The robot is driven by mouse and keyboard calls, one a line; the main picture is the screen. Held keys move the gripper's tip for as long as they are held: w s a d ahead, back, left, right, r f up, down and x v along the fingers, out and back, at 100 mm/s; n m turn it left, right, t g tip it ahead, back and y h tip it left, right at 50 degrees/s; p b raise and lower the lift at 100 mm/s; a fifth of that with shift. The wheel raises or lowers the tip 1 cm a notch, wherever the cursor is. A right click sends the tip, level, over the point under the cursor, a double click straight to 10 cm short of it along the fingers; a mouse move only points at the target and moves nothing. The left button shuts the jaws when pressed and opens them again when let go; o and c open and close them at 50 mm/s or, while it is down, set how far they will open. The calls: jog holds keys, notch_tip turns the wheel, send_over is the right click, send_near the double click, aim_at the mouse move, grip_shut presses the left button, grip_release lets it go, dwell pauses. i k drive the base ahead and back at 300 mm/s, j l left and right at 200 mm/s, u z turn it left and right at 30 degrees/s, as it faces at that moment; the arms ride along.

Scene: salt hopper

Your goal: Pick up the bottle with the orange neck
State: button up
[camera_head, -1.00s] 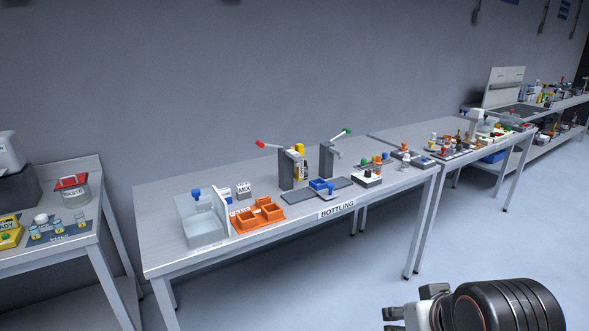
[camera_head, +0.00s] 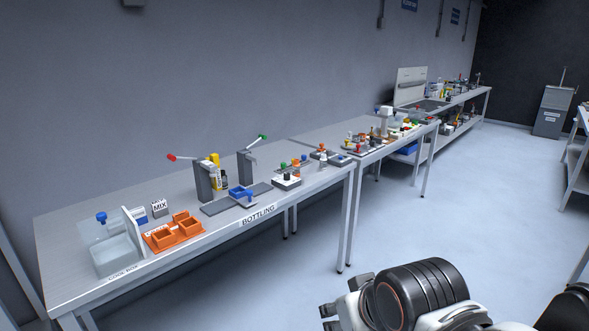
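No bottle with an orange neck can be made out for sure at this distance. Small pieces with orange tops stand on the bottling bench (camera_head: 95,222): one on a white-and-grey block (camera_head: 286,183), another on a grey tray (camera_head: 337,160) farther right. They are too small to tell whether either is a bottle. My gripper (camera_head: 328,316) is at the bottom of the picture, in front of the bench and well apart from everything on it. Its fingertips show only partly, so its opening is unclear. I see nothing held in it.
The bench also carries a clear box (camera_head: 117,255) with a blue-topped piece, orange bins (camera_head: 172,232), and two grey stands with a red lever (camera_head: 203,180) and a green lever (camera_head: 245,165). More crowded benches run to the back right. The floor (camera_head: 470,215) at right is clear.

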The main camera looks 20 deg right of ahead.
aim_at(296, 167)
jog(key=i+l, duration=0.1)
jog(key=i, duration=0.35)
jog(key=i+l+u, duration=0.1)
jog(key=i, duration=0.35)
jog(key=i+l, duration=0.2)
jog(key=i, duration=0.2)
jog(key=i+l+u, duration=0.1)
jog(key=i, duration=0.35)
jog(key=i+l, duration=0.25)
jog(key=i, duration=0.2)
jog(key=k+u, duration=0.15)
